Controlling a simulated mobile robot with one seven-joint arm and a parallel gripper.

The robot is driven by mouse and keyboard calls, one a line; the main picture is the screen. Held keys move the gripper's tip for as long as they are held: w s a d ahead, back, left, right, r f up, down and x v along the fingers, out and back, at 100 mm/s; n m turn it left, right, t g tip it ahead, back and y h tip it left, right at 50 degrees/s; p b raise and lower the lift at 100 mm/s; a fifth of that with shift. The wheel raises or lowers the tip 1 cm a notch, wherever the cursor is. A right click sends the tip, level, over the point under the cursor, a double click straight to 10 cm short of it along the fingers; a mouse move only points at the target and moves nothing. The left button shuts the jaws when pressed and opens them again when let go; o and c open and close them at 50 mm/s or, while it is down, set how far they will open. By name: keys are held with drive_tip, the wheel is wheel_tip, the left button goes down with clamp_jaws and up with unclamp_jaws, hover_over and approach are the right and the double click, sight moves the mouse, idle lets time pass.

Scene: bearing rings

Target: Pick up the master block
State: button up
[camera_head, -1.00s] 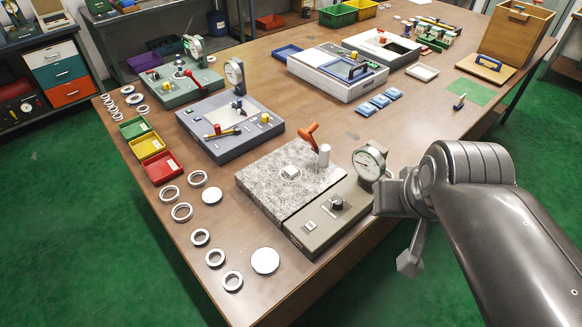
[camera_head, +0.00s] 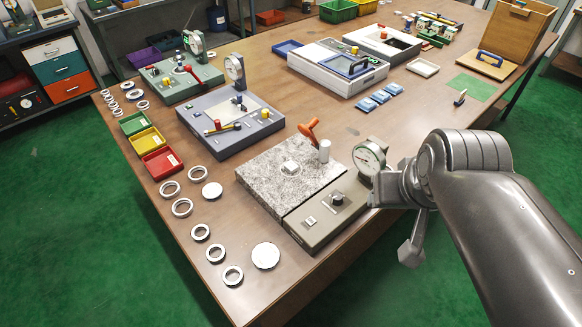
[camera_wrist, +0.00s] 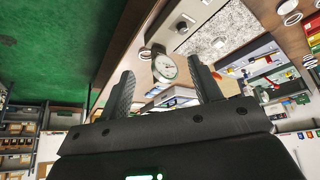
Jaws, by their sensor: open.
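I take the small pale block (camera_head: 291,167) on the speckled granite plate (camera_head: 262,183) for the master block. It lies near the middle of the plate, beside an orange-handled tool and a white cylinder. In the wrist view a small pale shape (camera_wrist: 219,43) on the granite looks like the same block. My gripper (camera_wrist: 162,85) is open with nothing between its two dark fingers. In the head view part of my gripper (camera_head: 411,252) hangs off the table's right edge, right of the granite plate and well apart from the block.
A dial gauge (camera_head: 369,158) stands close to my wrist, at the grey control box (camera_head: 322,217). The orange-handled tool (camera_head: 309,130) and white cylinder (camera_head: 324,151) stand behind the block. Several metal rings and a disc (camera_head: 265,256) lie along the table's left edge.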

drive_tip(key=w+a+r+n+g, duration=0.1)
drive_tip(key=w+a+n, duration=0.3)
drive_tip(key=w+n, duration=0.4)
drive_tip(key=n+g+h, duration=0.1)
drive_tip(key=n+g, duration=0.3)
drive_tip(key=n, duration=1.5)
hover_over(291, 165)
drive_tip(key=a, duration=0.1)
drive_tip(key=f, duration=1.9)
drive_tip(key=shift+s, duration=0.25)
drive_tip(key=shift+w+d+f, duration=0.1)
drive_tip(key=shift+d+f, duration=0.1)
drive_tip(key=shift+f, duration=1.3)
drive_tip(key=shift+d+f, duration=0.2)
drive_tip(key=shift+f, duration=1.3)
drive_tip(key=shift+c, duration=0.5)
drive_tip(key=c, duration=1)
